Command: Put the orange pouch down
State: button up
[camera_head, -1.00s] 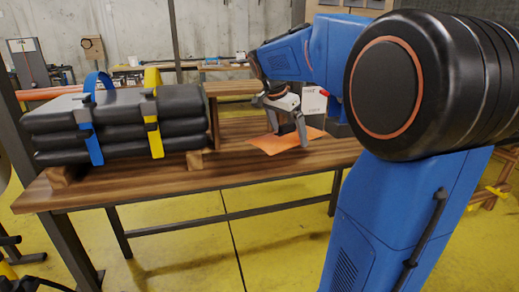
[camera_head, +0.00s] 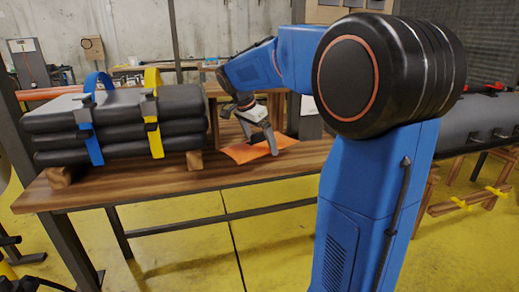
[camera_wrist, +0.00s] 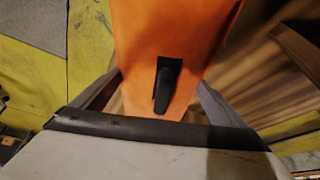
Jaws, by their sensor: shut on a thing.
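The orange pouch (camera_head: 240,154) is a flat orange piece at the right part of the wooden bench (camera_head: 120,190), close to its surface. I cannot tell whether it touches the wood. My gripper (camera_head: 262,145) points down over the pouch and is shut on it. In the wrist view, the pouch (camera_wrist: 180,35) fills the space between the two fingers of my gripper (camera_wrist: 158,98). A black clip (camera_wrist: 166,85) shows on its face. The fingers hide part of the pouch in the head view.
A stack of black rolled boats (camera_head: 115,128) with blue (camera_head: 93,148) and yellow (camera_head: 153,130) straps rests on the bench's left. A wooden shelf (camera_head: 235,88) stands behind. Bare wood lies right of the pouch. A grey boat (camera_head: 480,120) is at far right.

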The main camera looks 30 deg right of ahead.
aim_at(257, 142)
notch_tip(257, 142, down, 2)
jog(key=shift+f, duration=0.25)
jog(key=shift+w+a+f, duration=0.15)
jog(key=shift+f, duration=0.1)
jog(key=shift+f, duration=0.1)
jog(key=o, duration=1)
jog(key=v, duration=1.1)
jog(key=shift+r, duration=0.4)
jog(key=shift+a+r, duration=0.15)
jog(key=shift+r, duration=0.05)
